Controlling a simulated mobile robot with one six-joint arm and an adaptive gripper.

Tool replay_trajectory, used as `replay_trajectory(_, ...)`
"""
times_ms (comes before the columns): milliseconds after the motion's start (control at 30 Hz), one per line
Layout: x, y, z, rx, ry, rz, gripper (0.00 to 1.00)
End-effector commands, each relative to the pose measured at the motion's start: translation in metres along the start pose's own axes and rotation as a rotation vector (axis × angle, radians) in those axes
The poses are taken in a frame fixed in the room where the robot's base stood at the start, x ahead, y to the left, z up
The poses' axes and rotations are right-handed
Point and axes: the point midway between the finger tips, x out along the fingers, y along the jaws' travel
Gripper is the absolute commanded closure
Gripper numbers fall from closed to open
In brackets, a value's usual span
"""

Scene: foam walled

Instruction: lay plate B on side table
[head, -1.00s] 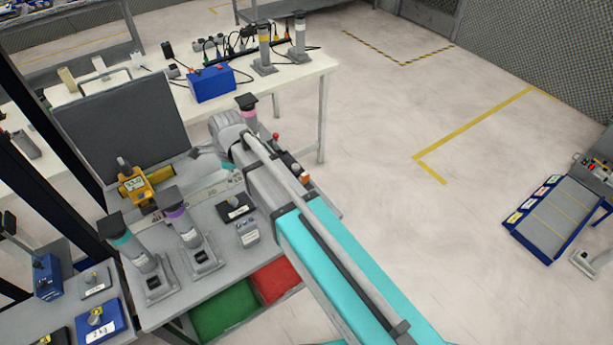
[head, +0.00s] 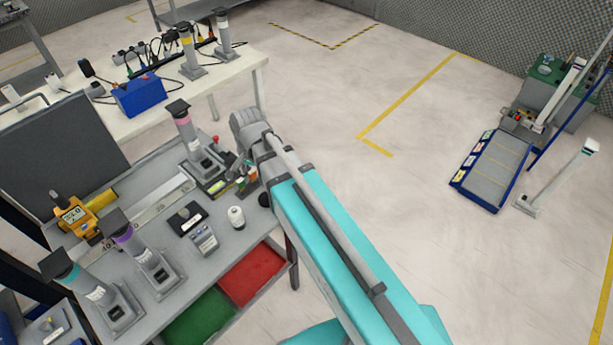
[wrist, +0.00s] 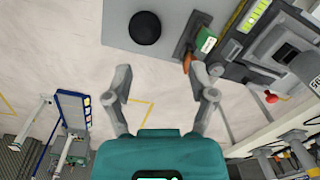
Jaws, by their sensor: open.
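My gripper (wrist: 162,86) is open in the wrist view, with nothing between its fingers but a view of the floor. In the head view its fingers are hidden behind the end of my arm, at the right end of the grey workbench (head: 235,240). A dark plate with a grey knob (head: 187,217) lies on this bench, left of my arm and apart from it. Another knobbed plate (head: 45,330) shows at the lower left edge. I cannot read a letter B on either plate, and I cannot tell which surface is the side table.
Posts with pink (head: 190,140), purple (head: 145,250) and teal (head: 85,285) bands stand on the bench. A white bottle (head: 236,217) and a round black object (wrist: 145,27) are near its edge. Red (head: 250,272) and green (head: 200,318) trays sit below.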

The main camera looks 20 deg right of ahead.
Motion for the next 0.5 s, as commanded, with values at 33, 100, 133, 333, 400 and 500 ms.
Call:
replay_trajectory(33,-0.001,0.018,-0.004,-0.049,0.003,0.004,0.27)
replay_trajectory(100,-0.002,0.036,-0.011,-0.13,0.007,0.01,0.27)
replay_trajectory(133,-0.002,0.044,-0.014,-0.164,0.008,0.013,0.27)
replay_trajectory(333,-0.005,0.096,-0.029,-0.391,0.011,0.032,0.27)
replay_trajectory(400,-0.006,0.111,-0.032,-0.462,0.01,0.038,0.27)
replay_trajectory(500,-0.007,0.129,-0.035,-0.545,0.009,0.046,0.27)
